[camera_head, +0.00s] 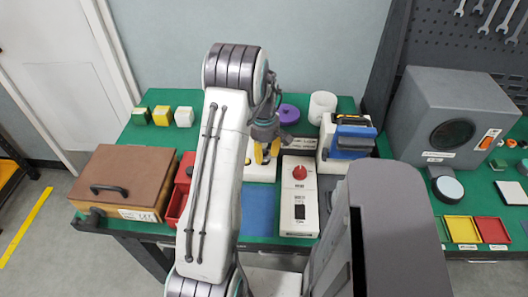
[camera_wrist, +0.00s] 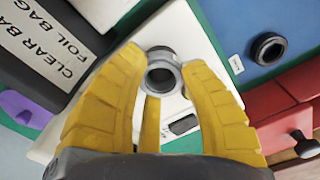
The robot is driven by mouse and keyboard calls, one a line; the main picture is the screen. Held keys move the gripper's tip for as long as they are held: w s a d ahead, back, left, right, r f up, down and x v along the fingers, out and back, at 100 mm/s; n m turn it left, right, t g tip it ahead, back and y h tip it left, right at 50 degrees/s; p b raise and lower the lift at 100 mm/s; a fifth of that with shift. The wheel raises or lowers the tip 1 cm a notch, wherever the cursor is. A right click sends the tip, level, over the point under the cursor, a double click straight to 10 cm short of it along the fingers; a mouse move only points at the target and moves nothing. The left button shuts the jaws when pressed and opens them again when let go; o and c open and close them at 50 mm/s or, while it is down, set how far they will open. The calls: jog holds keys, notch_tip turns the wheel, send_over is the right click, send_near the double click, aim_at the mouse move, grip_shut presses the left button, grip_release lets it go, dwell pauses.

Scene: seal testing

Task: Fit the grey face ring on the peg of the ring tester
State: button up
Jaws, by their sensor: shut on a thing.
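My gripper (camera_head: 266,152) has yellow fingers and is over a white device at the middle of the table. In the wrist view its fingers (camera_wrist: 163,62) are closed on the grey face ring (camera_wrist: 161,78), one on either side. The ring appears over the white top of the ring tester (camera_wrist: 181,38), which also shows in the head view (camera_head: 262,171). I see no clear peg, and I cannot tell whether the ring is around it or above it. The ring is not distinct in the head view.
A black ring (camera_wrist: 268,48) lies on a blue mat (camera_head: 258,212). Red drawers (camera_head: 176,205) stand left of the mat, and a white box with a red knob (camera_head: 299,205) stands right. A purple object (camera_head: 288,114) and a white roll (camera_head: 322,105) are behind.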

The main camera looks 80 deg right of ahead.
jog(key=shift+f, duration=0.35)
jog(key=o, duration=1.2)
jog(key=shift+r, duration=0.1)
jog(key=shift+c, duration=0.2)
jog(key=shift+r+p, duration=2.2)
jog(key=shift+r, duration=1.35)
